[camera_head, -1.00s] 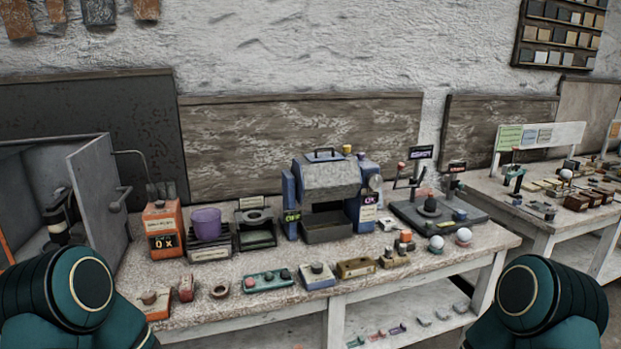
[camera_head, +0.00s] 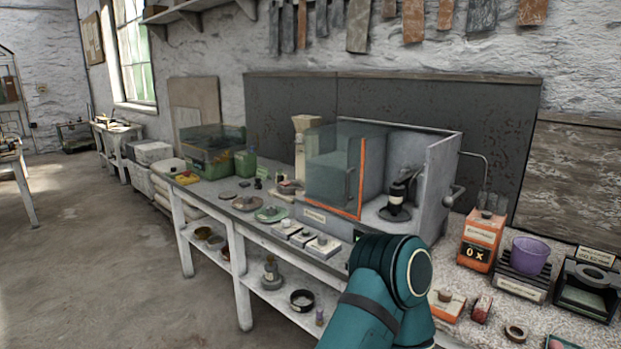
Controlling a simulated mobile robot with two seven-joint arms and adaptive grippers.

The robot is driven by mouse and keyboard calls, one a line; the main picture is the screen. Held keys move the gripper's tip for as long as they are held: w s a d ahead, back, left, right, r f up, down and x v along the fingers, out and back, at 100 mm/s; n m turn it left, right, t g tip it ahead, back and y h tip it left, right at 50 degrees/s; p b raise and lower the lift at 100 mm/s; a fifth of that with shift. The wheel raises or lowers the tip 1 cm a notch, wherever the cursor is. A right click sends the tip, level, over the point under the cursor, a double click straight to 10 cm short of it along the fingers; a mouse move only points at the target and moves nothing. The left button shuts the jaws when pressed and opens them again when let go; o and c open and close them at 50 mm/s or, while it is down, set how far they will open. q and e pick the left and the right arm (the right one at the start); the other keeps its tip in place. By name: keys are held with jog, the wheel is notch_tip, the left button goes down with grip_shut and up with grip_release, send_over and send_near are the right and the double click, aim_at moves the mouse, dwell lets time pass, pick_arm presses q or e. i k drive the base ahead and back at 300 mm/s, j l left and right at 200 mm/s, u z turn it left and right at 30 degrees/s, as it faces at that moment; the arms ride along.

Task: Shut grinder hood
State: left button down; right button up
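The grey hood (camera_head: 440,170) stands on the long workbench, right of the middle. Its front is open on the right, and a small black grinder (camera_head: 398,195) on a round base shows inside. A clear panel with an orange edge (camera_head: 361,178) covers the left part of its front. A grey knob or handle (camera_head: 452,196) sticks out at the right side panel. A teal part of my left arm shows low, in front of the hood. Neither of my grippers is in view.
An orange box (camera_head: 482,240), a purple cup (camera_head: 529,256) and a black stand (camera_head: 588,287) crowd the bench to the right. Small dishes and blocks (camera_head: 322,246) line the front edge left of my arm. A green case (camera_head: 212,150) stands farther left. The floor (camera_head: 120,250) at left is clear.

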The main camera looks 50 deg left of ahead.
aim_at(361, 131)
jog(key=u, duration=1.5)
